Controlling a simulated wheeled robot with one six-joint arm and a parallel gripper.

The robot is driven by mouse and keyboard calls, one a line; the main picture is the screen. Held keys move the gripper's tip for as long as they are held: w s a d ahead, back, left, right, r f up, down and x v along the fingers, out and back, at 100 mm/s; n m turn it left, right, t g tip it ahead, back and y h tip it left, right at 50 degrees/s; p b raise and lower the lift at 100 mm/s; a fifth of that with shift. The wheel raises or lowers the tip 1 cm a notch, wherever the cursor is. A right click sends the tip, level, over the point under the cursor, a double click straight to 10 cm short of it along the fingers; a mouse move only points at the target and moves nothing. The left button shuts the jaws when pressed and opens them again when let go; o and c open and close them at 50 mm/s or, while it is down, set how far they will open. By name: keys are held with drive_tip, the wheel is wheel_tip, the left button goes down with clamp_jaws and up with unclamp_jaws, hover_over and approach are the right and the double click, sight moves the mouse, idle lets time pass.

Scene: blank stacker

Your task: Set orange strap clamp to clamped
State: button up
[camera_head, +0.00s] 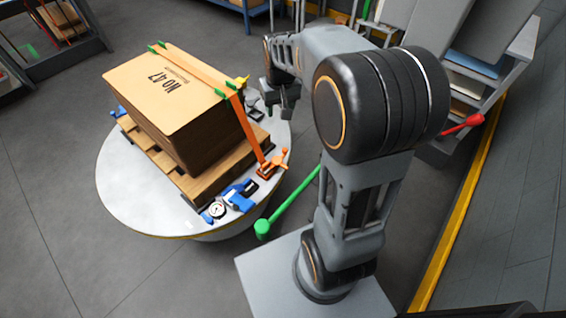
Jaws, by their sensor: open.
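An orange strap (195,67) runs across the top of a tan stack of blanks (150,95) marked "NO 47" and down its right side. Its lower end meets the orange strap clamp (270,167) at the right edge of the wooden pallet. The clamp has an orange handle that sticks up to the right. Whether the clamp is open or closed is too small to tell. My gripper (283,108) is open and empty, hanging to the right of the stack, above and apart from the clamp. The fingers are small and partly dark in this view.
The pallet stands on a round grey table (120,195). A blue clamp (241,195) and a round gauge (217,209) sit near its front edge. A green-knobbed lever (290,202) and a red-handled lever (462,126) stick out nearby. A rack (490,70) stands at right.

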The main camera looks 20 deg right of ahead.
drive_tip(key=g+b, duration=0.1)
drive_tip(key=b, duration=0.6)
approach(285, 150)
drive_tip(key=shift+m, duration=0.3)
drive_tip(key=f+b, duration=0.2)
drive_tip(key=f, duration=0.2)
drive_tip(key=f+b, duration=0.2)
drive_tip(key=f, duration=0.3)
drive_tip(key=shift+w+d, duration=0.15)
drive_tip(key=shift+w, duration=0.05)
drive_tip(key=shift+c, duration=0.5)
drive_tip(key=shift+r, duration=0.1)
drive_tip(key=c, duration=0.8)
drive_tip(key=shift+c, duration=0.2)
